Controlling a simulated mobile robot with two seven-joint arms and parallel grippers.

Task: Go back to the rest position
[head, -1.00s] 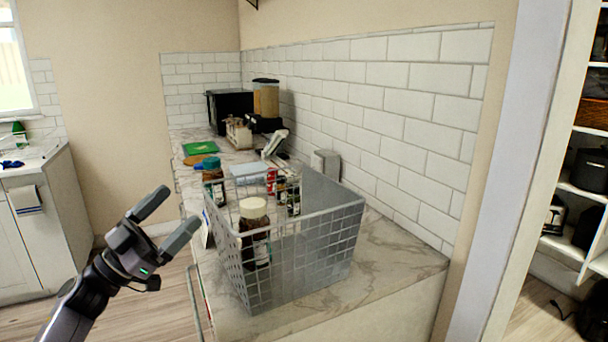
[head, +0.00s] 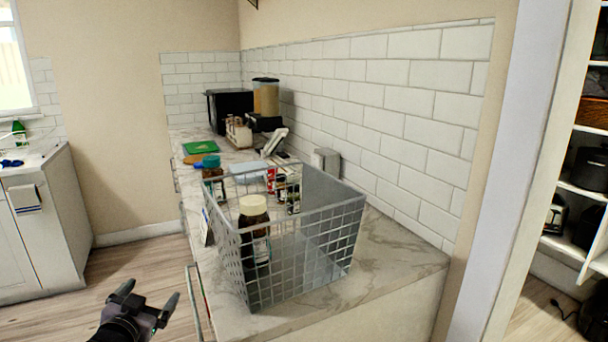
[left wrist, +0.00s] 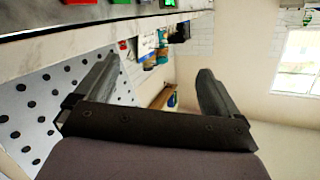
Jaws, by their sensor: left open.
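My left gripper (head: 150,298) is low at the bottom left of the head view, in front of the counter and left of the wire basket. Its two fingers are spread apart with nothing between them. In the left wrist view the open fingers (left wrist: 155,95) frame part of the room, which appears turned on its side. My right gripper is in no view.
A grey wire basket (head: 335,245) stands on the marble counter (head: 400,262) near its front edge. A brown jar with a pale lid (head: 254,232) shows in it. Open floor (head: 75,310) lies left of the counter. Shelving (head: 575,190) stands at the far right.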

